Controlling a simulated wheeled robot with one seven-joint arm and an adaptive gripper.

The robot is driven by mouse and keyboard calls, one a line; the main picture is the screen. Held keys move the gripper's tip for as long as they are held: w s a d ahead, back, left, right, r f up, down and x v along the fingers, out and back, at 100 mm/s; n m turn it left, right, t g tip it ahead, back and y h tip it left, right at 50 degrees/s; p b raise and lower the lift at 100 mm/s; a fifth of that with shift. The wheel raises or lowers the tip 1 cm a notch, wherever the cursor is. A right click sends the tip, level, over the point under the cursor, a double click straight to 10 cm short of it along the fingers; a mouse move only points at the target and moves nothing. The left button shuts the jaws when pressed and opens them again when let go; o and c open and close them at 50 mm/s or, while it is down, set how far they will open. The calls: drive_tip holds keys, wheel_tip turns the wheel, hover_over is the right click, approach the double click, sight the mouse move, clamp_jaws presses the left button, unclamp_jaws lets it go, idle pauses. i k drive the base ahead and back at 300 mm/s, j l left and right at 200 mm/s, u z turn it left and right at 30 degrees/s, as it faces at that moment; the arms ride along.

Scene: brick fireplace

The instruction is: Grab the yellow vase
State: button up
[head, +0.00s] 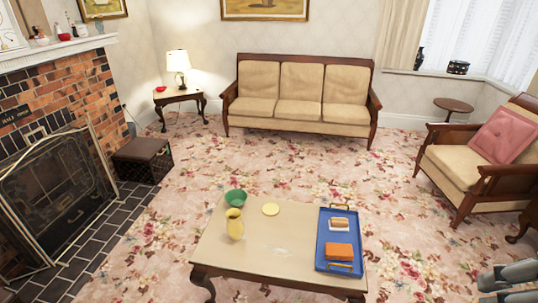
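The yellow vase (235,224) stands upright on the left part of the low cream-topped coffee table (275,249). It is in front of a green bowl (236,198) and partly overlaps it in the picture. My gripper (487,289) is at the bottom right corner, cut off by the picture edge. Its two grey fingers show with a gap between them and nothing seen in it. It is well to the right of the table and far from the vase.
A round yellow dish (270,209) and a blue tray (325,225) with several items share the table. A brick fireplace (60,104) and a dark stool (143,161) are left. A sofa (301,98) is behind, an armchair (457,173) right. Carpet around the table is clear.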

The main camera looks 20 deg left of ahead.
sight(234, 226)
drive_tip(key=u, duration=1.1)
drive_tip(key=i+l+u, duration=0.9)
drive_tip(key=l, duration=0.35)
drive_tip(key=i, duration=0.1)
